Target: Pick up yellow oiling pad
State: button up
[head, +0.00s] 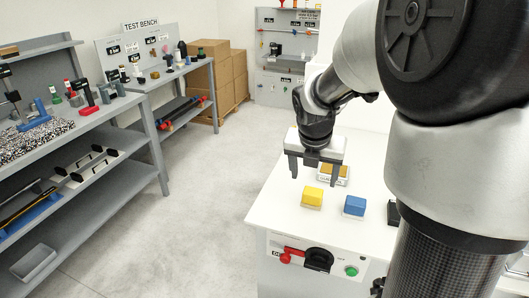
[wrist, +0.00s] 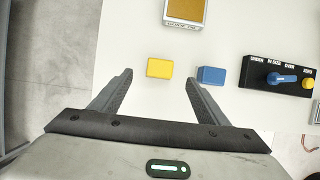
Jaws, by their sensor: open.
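The yellow oiling pad (head: 312,197) is a small block on the white table top, left of a similar blue block (head: 354,206). My gripper (head: 314,172) hangs above the table, fingers pointing down, open and empty, a little above and behind the yellow pad. In the wrist view the yellow pad (wrist: 159,68) lies beyond the fingertips, between their lines and nearer the middle. The blue block (wrist: 211,75) lies just beyond the right fingertip. My gripper's two fingers (wrist: 158,76) are spread wide in that view. Nothing hides the pad.
A tray with an amber surface (wrist: 184,12) lies behind the pads, partly hidden by my gripper in the head view. A black control box (wrist: 278,77) with a blue lever sits to the right. The white table's (head: 270,208) left edge is close to the pad.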

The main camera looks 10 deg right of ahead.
aim_at(312, 193)
jog(key=x, duration=0.5)
jog(key=shift+b, duration=0.4)
jog(key=x, duration=0.1)
jog(key=b+x, duration=0.1)
jog(key=x, duration=0.2)
jog(key=shift+s+a+f, duration=0.15)
jog(key=shift+s+f, duration=0.15)
jog(key=shift+f, duration=0.1)
jog(key=shift+w+f, duration=0.2)
jog(key=shift+f, duration=0.15)
jog(key=shift+r, duration=0.1)
jog(key=c, duration=1.2)
